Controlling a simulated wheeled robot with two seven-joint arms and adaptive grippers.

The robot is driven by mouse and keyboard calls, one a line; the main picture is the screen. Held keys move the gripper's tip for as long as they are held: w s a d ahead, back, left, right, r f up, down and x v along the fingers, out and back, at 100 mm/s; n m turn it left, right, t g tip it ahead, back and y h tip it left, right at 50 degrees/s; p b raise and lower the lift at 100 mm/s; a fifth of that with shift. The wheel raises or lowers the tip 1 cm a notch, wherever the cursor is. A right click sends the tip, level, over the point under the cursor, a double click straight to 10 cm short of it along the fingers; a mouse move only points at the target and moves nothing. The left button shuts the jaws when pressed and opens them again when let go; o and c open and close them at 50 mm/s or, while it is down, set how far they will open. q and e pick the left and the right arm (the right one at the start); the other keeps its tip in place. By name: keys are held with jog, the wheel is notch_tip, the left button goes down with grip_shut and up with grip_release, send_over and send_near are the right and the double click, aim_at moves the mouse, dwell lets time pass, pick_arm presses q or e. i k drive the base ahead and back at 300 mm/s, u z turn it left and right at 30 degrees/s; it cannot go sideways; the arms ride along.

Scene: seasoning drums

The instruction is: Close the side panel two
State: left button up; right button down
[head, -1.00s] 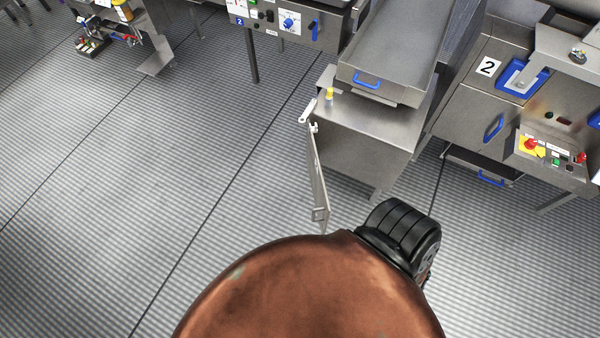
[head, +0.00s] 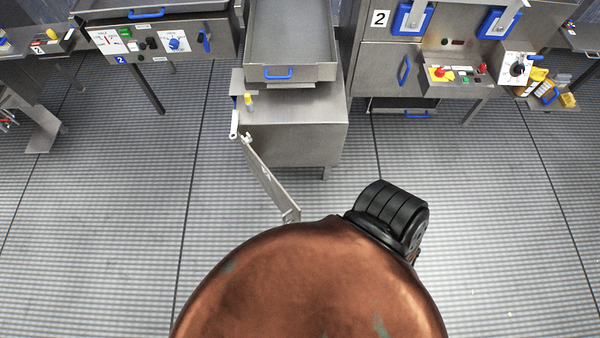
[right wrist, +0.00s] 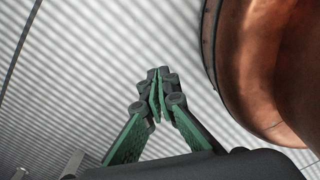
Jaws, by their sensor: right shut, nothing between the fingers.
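The side panel (head: 268,184) is a thin grey metal flap. In the head view it stands swung out from the left front corner of a steel cabinet (head: 292,142), its free end low near my copper-coloured body. A white latch-like piece (head: 234,124) shows near its upper end. My right gripper (right wrist: 158,80) shows only in the right wrist view. Its green-padded fingers are shut and empty above the striped floor, left of my body. A small grey part at that view's lower left is too unclear to name. My left gripper is in neither current view.
A metal tray (head: 290,45) with a blue handle sits above the cabinet. A control bench (head: 160,45) stands at left and a machine marked 2 (head: 388,65) at right. The floor on both sides of the panel is clear.

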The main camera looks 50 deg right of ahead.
aim_at(291, 211)
jog(key=z, duration=1.2)
jog(key=k, duration=1.3)
jog(key=u, duration=0.35)
jog(key=i, duration=0.85)
jog(key=z, duration=0.35)
